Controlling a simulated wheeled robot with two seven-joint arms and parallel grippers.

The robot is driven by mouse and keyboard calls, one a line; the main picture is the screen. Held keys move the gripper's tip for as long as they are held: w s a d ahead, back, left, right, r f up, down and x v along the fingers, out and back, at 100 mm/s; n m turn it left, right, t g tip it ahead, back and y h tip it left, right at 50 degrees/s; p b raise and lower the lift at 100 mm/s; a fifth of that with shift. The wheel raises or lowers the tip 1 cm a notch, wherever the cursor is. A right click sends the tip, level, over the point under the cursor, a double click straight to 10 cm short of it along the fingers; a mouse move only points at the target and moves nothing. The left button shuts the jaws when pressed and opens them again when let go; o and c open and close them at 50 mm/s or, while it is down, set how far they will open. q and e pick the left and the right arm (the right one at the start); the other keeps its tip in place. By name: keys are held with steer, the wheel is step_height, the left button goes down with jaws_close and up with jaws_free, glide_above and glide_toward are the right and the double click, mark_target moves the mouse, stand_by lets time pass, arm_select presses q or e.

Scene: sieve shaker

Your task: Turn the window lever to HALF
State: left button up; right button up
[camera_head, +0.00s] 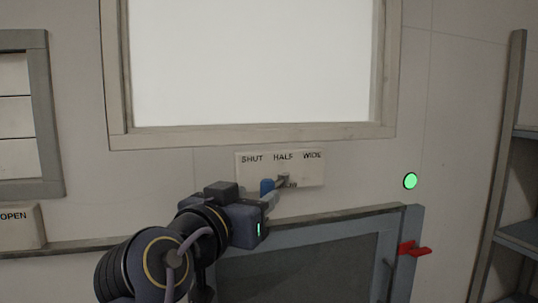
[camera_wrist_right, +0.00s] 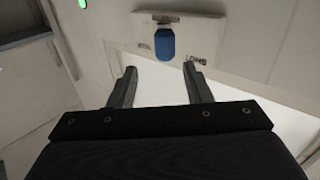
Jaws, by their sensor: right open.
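The lever's white plate (camera_head: 309,172) is on the wall below the bright window. It reads SHUT, HALF and WIDE from left to right. The blue lever (camera_head: 267,186) shows in front of the plate, below and between SHUT and HALF, partly hidden by my right gripper (camera_head: 277,189). In the right wrist view the blue lever (camera_wrist_right: 164,43) lies just beyond the fingertips of my open right gripper (camera_wrist_right: 160,70), roughly in line with the gap between them. No contact is visible. The plate (camera_wrist_right: 205,30) appears upside down there. My left gripper is out of view.
A window frame (camera_head: 250,138) runs above the plate. A grey-blue framed panel (camera_head: 405,225) with a red handle (camera_head: 413,249) stands below right. A green light (camera_head: 410,180) is on the wall, with shelves (camera_head: 520,236) at far right. An OPEN sign (camera_head: 15,225) is at left.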

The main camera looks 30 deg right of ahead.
mark_target(264, 186)
steer(key=p+x, duration=0.2)
steer(key=x, duration=0.4)
steer(key=shift+w+a+r, duration=0.1)
steer(key=shift+w+a, duration=0.05)
steer(key=shift+w, duration=0.15)
steer(key=shift+w+d+p, duration=0.4)
steer(key=shift+d, duration=0.1)
jaws_close()
